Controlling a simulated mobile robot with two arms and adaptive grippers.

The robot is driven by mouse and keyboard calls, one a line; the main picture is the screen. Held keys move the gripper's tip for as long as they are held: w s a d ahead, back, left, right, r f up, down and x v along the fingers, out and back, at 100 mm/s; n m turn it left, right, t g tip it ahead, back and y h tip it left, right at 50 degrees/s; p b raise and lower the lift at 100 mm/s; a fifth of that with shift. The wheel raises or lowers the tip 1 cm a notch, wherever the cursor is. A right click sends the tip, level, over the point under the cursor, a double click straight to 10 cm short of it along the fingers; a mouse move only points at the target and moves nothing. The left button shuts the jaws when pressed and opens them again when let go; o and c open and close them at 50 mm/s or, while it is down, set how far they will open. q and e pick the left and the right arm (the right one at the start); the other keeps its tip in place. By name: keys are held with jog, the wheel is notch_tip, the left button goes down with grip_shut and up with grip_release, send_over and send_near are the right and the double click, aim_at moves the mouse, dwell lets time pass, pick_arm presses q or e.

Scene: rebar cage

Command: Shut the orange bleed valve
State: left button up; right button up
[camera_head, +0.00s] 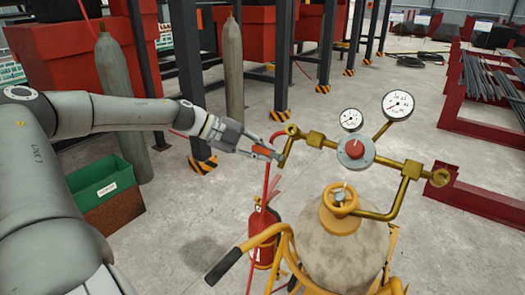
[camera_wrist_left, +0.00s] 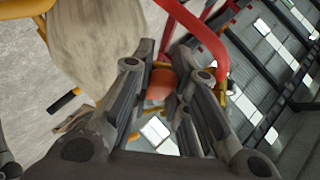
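The orange bleed valve handle (camera_head: 262,150) is at the left end of the brass pipework, beside a brass fitting (camera_head: 285,150). My left gripper (camera_head: 264,152) reaches it from the left, with its fingers on either side of the orange handle. In the left wrist view the orange piece (camera_wrist_left: 160,84) shows between the two fingertips (camera_wrist_left: 168,72). The fingers stand apart; I see no clear grip on the handle. The fingers partly hide the handle, so its exact angle is hard to tell. My right gripper is not in view.
Two gauges (camera_head: 397,104) and a round red-centred regulator (camera_head: 355,150) sit on the brass pipework. A tan cylinder (camera_head: 345,250) stands below in a yellow cart. A red hose (camera_wrist_left: 205,38) runs close to my fingers. A red extinguisher (camera_head: 262,232) stands below my gripper.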

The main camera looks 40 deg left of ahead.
pick_arm(q)
jog(key=o, duration=0.4)
jog(key=shift+v, duration=6)
